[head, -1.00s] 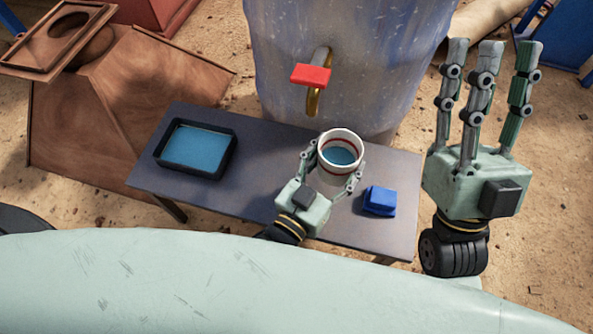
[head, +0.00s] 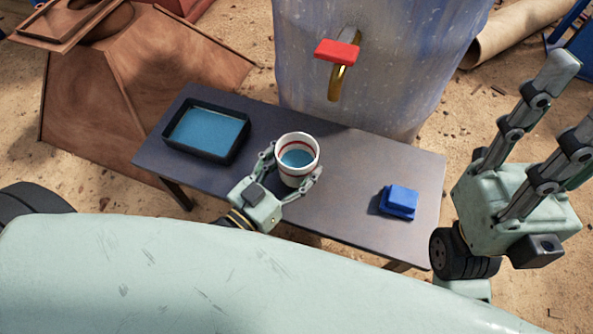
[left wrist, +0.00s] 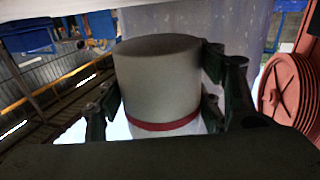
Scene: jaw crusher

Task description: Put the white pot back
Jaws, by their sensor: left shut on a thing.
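The white pot (head: 297,172) has a red band and holds blue liquid. My left gripper (head: 290,178) is shut on it, with fingers on both sides, over the middle of the grey table (head: 345,210). Whether the pot touches the table is hard to tell. In the left wrist view the pot (left wrist: 160,85) fills the middle between the fingers (left wrist: 165,95), its red band toward the bottom. My right gripper (head: 548,130) is raised at the right, fingers extended and apart, holding nothing.
A black tray (head: 240,146) of blue liquid stands at the table's left. A blue block (head: 399,201) lies at its right. Behind the table stands a large blue-grey barrel (head: 385,75) with a brass tap and red handle (head: 337,51). The table between pot and block is clear.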

